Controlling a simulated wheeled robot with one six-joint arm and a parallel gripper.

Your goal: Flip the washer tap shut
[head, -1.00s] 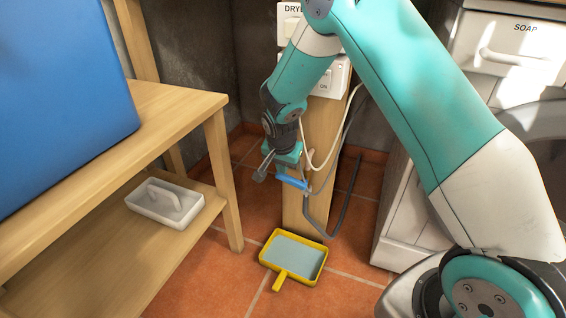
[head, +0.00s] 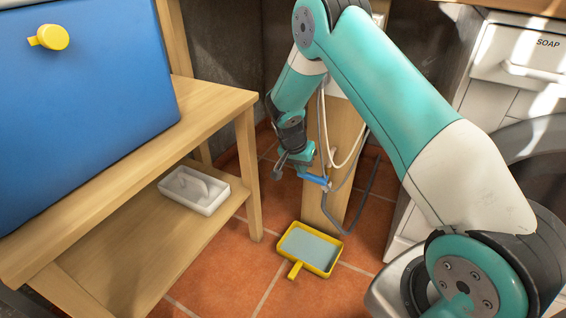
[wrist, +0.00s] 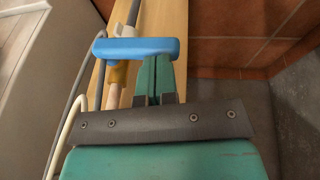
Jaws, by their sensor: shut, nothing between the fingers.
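The washer tap has a blue lever (head: 313,178) low on the wooden post. In the wrist view the blue lever (wrist: 128,48) lies crosswise over the pipe, with a tan and white fitting (wrist: 116,80) beneath it. My gripper (head: 303,167) is beside the lever's left end in the head view. In the wrist view my gripper's teal fingers (wrist: 155,72) are together and empty, their tips right at the lever's right half. I cannot tell whether they touch it.
The wooden post (head: 343,150) carries a grey hose and a pale cable. A yellow tray (head: 310,247) lies on the tiles below. A wooden shelf (head: 225,115) with a blue box (head: 85,110) and white caddy (head: 194,190) stands left. The washer (head: 510,70) is right.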

